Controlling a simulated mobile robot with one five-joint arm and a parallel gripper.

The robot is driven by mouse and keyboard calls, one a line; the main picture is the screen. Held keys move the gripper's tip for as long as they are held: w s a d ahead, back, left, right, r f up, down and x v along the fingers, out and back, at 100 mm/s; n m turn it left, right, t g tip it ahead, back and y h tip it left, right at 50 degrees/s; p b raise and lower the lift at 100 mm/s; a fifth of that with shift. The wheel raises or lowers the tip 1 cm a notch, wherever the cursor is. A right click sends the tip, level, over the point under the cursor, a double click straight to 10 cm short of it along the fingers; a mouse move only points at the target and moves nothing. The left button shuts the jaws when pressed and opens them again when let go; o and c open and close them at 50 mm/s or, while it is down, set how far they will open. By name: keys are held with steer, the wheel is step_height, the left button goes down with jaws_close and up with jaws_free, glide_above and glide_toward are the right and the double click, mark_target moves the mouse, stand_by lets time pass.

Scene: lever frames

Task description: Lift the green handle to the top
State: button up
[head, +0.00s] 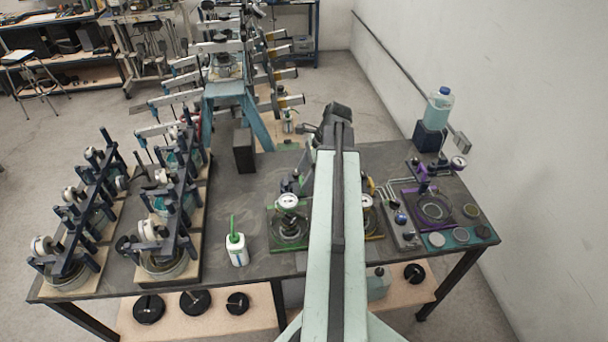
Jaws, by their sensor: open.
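I cannot make out a green handle for certain. A green-framed press (272,238) with a round white dial stands on the dark table, just left of my arm. My arm covers its right side and whatever lies behind. My gripper (338,114) is at the far end of my pale arm, above the back part of the table. It is open, and its fingers are hard to make out. I see it holding nothing.
Dark blue lever frames (170,225) fill the table's left side. A purple-framed device (425,205) and a clear bottle (438,108) on a dark block stand at right. A dark box (244,150) stands at the back. Bare table (232,200) lies between the frames and the press.

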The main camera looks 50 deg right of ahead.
steer(key=p+v, duration=0.6)
steer(key=v, duration=0.1)
steer(key=shift+r+p, duration=0.3)
stand_by(0.3)
